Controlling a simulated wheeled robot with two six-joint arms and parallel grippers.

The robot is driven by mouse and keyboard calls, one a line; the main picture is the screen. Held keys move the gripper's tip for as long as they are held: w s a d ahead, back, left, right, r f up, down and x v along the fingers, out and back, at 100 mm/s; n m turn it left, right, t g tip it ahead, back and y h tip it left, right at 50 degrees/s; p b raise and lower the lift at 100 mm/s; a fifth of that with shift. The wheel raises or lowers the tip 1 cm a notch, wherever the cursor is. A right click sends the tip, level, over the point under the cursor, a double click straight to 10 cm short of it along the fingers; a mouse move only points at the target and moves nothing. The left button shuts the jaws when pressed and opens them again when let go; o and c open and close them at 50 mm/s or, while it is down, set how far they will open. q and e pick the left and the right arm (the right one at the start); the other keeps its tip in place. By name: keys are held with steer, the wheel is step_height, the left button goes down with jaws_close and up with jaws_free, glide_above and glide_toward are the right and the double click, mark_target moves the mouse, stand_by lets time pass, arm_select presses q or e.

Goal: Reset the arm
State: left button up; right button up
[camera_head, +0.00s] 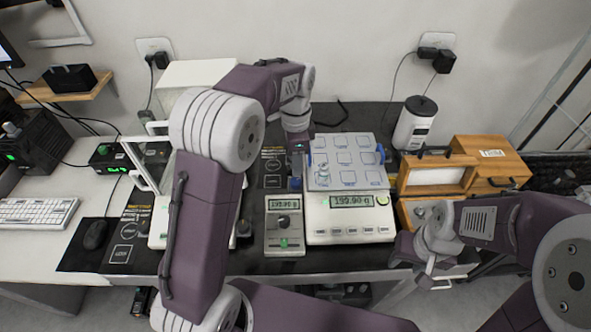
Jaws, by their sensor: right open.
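My left arm reaches up and over the table; its gripper (296,178) points down beside the left edge of the scale's tray. Its fingers are small and partly hidden, so I cannot tell if they are open or shut. My right gripper (437,272) is open and empty at the front right, near the table's front edge. The large white scale (350,229) has a lit display that seems to read 199.90. On it lies a light tray (345,160) with several marked squares and blue side handles. A small clear item (323,173) stands on the tray's left part.
A smaller scale (285,227) stands left of the large one. A white device (185,80), partly hidden by my left arm, is behind. A wooden box (490,165) and white canister (414,124) stand at right. A mouse (95,235) and keyboard (37,213) lie at left.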

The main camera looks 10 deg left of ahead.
arm_select(q)
steer(key=shift+r, duration=0.7)
steer(key=s+a+r+n+p, duration=0.2)
steer(key=s+a+r+p, duration=0.15)
steer(key=s, duration=0.35)
steer(key=s+f+n+t+p, duration=0.1)
steer(key=s+f+n+p, duration=0.1)
steer(key=s+f+n, duration=0.5)
steer(key=s+a+n, duration=0.1)
steer(key=s+n, duration=0.3)
steer(key=n, duration=0.1)
steer(key=shift+f, duration=0.15)
